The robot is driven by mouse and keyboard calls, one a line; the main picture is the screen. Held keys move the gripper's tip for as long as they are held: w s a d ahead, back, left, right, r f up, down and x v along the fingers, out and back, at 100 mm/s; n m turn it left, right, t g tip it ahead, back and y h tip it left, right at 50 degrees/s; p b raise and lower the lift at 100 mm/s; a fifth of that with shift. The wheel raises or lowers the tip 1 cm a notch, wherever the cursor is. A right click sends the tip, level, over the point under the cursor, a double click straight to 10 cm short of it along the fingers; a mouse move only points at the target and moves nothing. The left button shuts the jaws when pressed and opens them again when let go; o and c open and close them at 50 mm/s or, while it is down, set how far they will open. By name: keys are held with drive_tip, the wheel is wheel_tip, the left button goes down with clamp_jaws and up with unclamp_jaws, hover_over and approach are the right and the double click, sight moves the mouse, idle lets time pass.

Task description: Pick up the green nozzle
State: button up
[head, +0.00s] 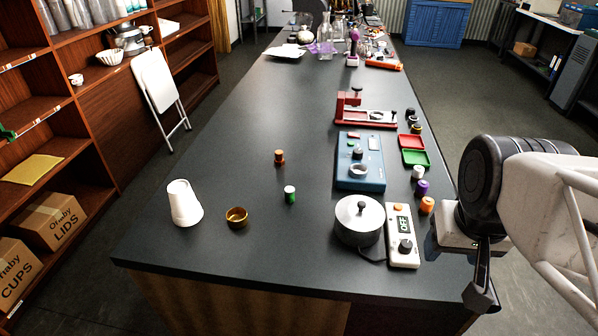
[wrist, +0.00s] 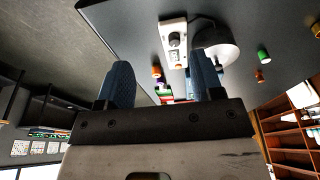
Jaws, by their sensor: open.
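The green nozzle (head: 290,195), a small green cylinder with a white top, stands on the dark table between the brass bowl and the metal pot. It also shows in the wrist view (wrist: 263,55), at the upper right. My gripper (head: 480,289) is at the right edge of the table in the head view, far to the right of the nozzle. In the wrist view my gripper (wrist: 162,82) shows two blue fingers spread apart with nothing between them.
A brass bowl (head: 237,218), white cups (head: 184,203) and an orange-brown nozzle (head: 279,157) are nearby. The table's left middle is clear.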

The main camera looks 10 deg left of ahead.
idle(0.4)
drive_tip(key=w+a+f+m+g+y, duration=0.35)
drive_tip(key=w+a, duration=0.25)
drive_tip(key=w, duration=0.2)
drive_tip(key=w+a+f+m+g+y, duration=0.2)
drive_tip(key=w+a+m+y, duration=0.15)
drive_tip(key=w+a, duration=0.35)
drive_tip(key=m+y, duration=0.6)
drive_tip(key=m, duration=0.2)
approach(283, 201)
drive_tip(key=d+r, duration=0.1)
drive_tip(key=w+r+g, duration=0.1)
drive_tip(key=r, duration=0.1)
drive_tip(key=shift+w+d+r, duration=0.15)
drive_tip(key=shift+d, duration=0.25)
drive_tip(key=shift+a, duration=0.1)
drive_tip(key=shift+x, duration=2.9)
drive_tip(key=shift+x, duration=3)
